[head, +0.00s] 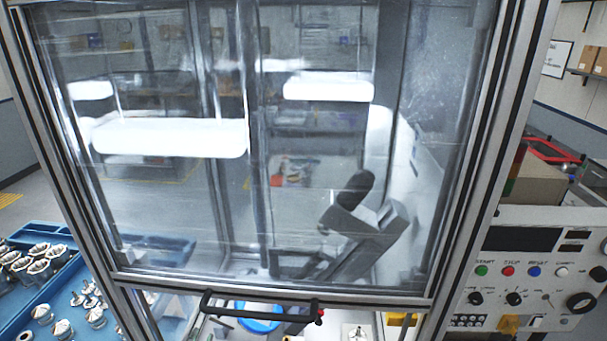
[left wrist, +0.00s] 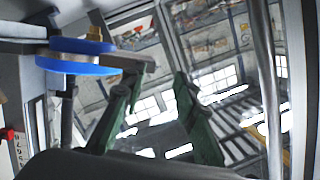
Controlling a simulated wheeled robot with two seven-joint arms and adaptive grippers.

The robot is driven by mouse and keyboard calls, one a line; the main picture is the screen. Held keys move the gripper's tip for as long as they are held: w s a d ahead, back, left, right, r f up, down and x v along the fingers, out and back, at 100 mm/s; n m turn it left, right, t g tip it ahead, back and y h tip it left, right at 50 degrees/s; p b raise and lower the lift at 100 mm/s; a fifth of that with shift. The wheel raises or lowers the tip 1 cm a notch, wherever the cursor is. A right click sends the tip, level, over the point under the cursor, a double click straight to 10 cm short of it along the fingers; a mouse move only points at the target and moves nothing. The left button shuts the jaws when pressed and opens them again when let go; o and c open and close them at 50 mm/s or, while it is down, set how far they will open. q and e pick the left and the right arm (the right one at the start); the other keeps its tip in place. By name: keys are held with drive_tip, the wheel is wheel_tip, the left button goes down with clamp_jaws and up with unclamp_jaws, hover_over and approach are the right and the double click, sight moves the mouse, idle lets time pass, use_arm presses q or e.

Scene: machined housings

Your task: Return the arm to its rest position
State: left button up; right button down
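My left gripper (left wrist: 165,78) shows in the left wrist view with its two green-padded fingers spread apart and nothing between them. A blue disc (left wrist: 85,58) with a brass-coloured fitting is beside the left finger; I cannot tell whether they touch. In the head view I cannot make out the left gripper's fingers clearly; the door frame and its reflections cover much of the middle. My right gripper is in neither view.
A machine enclosure has a clear door (head: 300,200) with a dark handle (head: 260,311). A control panel (head: 525,270) stands at the right. A blue tray (head: 25,325) with several metal housings is at the left. A blue round part (head: 260,321) shows below the door.

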use_arm(q)
drive_tip(key=s+a+f+n+g+y, duration=0.1)
drive_tip(key=s+a+f+n+g, duration=0.15)
drive_tip(key=s+f, duration=0.35)
drive_tip(key=s+a+f+n+g, duration=0.2)
drive_tip(key=s+a+f+g, duration=0.15)
drive_tip(key=s, duration=0.45)
drive_tip(key=s+d+f+g+h, duration=0.1)
drive_tip(key=s+d+f+g, duration=0.15)
drive_tip(key=s, duration=0.55)
drive_tip(key=s+d+f+g+h, duration=0.1)
drive_tip(key=s+d+f+g, duration=0.2)
drive_tip(key=s, duration=0.6)
wheel_tip(320, 180, down, 41)
drive_tip(key=s+g+b, duration=0.2)
drive_tip(key=b, duration=0.8)
drive_tip(key=s+f+b, duration=0.4)
drive_tip(key=s+f, duration=0.5)
drive_tip(key=f, duration=0.3)
drive_tip(key=s+f+g+b, duration=0.1)
drive_tip(key=s+f+b, duration=0.3)
drive_tip(key=s+f, duration=0.6)
wheel_tip(320, 180, down, 3)
drive_tip(key=shift+s+r+h, duration=0.1)
drive_tip(key=shift+s+h, duration=0.1)
drive_tip(key=shift+h, duration=0.2)
drive_tip(key=shift+g, duration=0.25)
drive_tip(key=shift+c, duration=0.3)
